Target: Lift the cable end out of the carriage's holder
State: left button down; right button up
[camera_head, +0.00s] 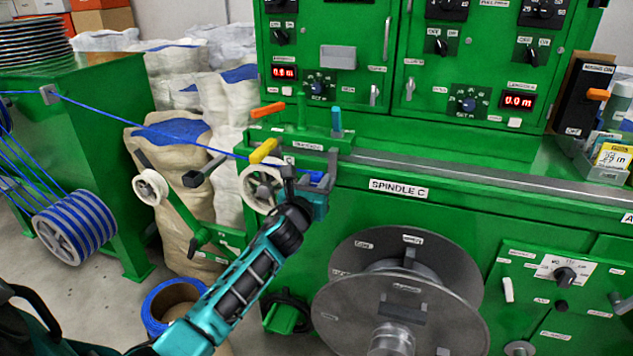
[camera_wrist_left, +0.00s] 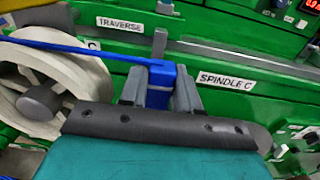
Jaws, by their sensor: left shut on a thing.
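My left gripper (camera_head: 302,180) is at the carriage (camera_head: 320,204) on the front of the green machine. In the left wrist view its two grey fingers (camera_wrist_left: 160,92) are shut on the blue cable end (camera_wrist_left: 158,76), a blocky piece from which the cable (camera_wrist_left: 75,46) runs left. In the head view the blue cable (camera_head: 150,125) slopes down from the left to the carriage. A grey upright (camera_wrist_left: 159,42) stands just behind the cable end. The fingers hide the holder's lower part, so I cannot tell how deep the end sits. My right gripper is out of view.
A pale pulley wheel (camera_head: 262,187) is close left of the gripper, with a yellow lever (camera_head: 264,150) above it. A grey rail (camera_head: 450,172) runs right along the machine. A large dark reel (camera_head: 385,310) is below right. A blue cable spool (camera_head: 75,228) stands left.

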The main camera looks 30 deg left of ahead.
aim_at(317, 175)
pick_arm(q)
jog(key=shift+r+p, duration=0.85)
jog(key=shift+r, duration=2)
